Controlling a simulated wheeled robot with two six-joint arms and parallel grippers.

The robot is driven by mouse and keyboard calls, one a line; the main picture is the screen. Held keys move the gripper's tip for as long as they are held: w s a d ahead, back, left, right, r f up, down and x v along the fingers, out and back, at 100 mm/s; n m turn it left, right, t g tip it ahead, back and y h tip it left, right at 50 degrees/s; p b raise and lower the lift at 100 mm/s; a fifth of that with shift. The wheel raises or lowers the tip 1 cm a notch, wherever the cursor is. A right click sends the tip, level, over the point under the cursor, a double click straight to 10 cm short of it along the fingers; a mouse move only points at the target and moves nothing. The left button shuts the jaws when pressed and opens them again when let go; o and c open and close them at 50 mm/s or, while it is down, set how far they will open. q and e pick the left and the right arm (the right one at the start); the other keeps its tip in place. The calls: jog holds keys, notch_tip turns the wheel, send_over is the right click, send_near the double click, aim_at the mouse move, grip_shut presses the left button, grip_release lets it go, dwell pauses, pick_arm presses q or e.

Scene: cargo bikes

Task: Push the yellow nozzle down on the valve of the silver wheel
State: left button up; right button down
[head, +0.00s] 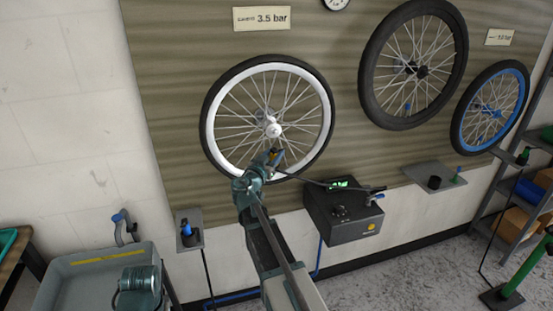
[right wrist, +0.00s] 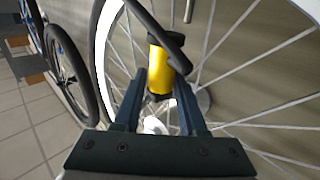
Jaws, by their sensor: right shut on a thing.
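The silver wheel (head: 212,125) hangs on the wall panel, with a pale rim, a black tyre and thin spokes. My right gripper (head: 274,156) is in front of the lower part of this wheel. In the right wrist view its jaws (right wrist: 156,98) are shut on the yellow nozzle (right wrist: 168,58), a yellow cylinder with a black head, held in front of the spokes. A dark hose (head: 305,179) runs from the nozzle to the right. The valve cannot be made out clearly, and I cannot tell whether the nozzle touches it.
A black pump box (head: 345,222) with a green display sits below and right of the wheel. A small shelf (head: 190,238) holds a blue-topped item. Two more wheels hang to the right: one black (head: 373,95), one blue-rimmed (head: 459,130). A grey tray (head: 75,275) stands lower left.

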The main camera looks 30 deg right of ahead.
jog(key=shift+w+d, duration=0.2)
jog(key=shift+w, duration=0.7)
jog(key=shift+w+d, duration=0.2)
jog(key=shift+w, duration=0.65)
jog(key=shift+f+b, duration=0.85)
jog(key=shift+b, duration=0.05)
dwell(0.8)
jog(key=shift+c, duration=1.9)
grip_release()
jog(key=shift+v, duration=5.05)
